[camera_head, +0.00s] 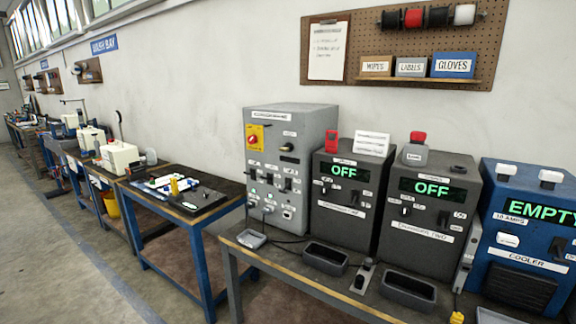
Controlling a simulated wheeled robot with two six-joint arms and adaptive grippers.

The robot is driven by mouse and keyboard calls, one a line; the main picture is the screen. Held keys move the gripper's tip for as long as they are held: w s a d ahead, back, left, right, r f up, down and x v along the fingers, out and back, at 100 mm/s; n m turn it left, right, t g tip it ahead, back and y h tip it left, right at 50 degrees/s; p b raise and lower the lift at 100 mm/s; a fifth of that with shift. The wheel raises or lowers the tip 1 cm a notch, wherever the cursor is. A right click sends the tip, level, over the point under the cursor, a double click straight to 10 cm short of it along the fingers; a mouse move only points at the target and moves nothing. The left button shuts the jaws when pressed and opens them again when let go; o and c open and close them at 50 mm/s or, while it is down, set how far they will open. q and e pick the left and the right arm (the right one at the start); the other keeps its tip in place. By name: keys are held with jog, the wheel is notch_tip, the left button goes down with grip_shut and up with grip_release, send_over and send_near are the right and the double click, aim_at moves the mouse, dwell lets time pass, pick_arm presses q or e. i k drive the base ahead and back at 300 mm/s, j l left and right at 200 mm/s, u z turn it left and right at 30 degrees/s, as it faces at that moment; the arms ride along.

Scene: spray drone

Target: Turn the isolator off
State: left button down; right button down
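A yellow plate with a red rotary knob, which looks like the isolator (255,137), is on the upper left of the front of a tall grey cabinet (318,120). The knob's exact position is too small to read. Below it the cabinet front carries several small switches, labels and small green lights. Neither of my grippers is in the head view, and nothing covers the isolator.
Two dark charger boxes reading OFF (345,205) (432,215) and a blue cooler reading EMPTY (525,245) stand right of the cabinet. Dark trays (325,259) (408,291) and cables lie on the bench in front. Another bench (205,222) stands left, with open floor before it.

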aim_at(252, 139)
jog(key=i+j, duration=0.2)
jog(key=j, duration=0.2)
jog(key=i+j, duration=0.15)
jog(key=j, duration=0.25)
jog(key=i+j, duration=0.2)
jog(key=j, duration=0.2)
jog(key=i+j, duration=0.2)
jog(key=j, duration=0.15)
jog(key=i+j, duration=0.2)
jog(key=j, duration=0.2)
jog(key=i+j+z, duration=0.1)
jog(key=j, duration=0.3)
jog(key=i+j, duration=0.25)
jog(key=j, duration=0.15)
jog(key=i+j, duration=0.15)
jog(key=j, duration=0.25)
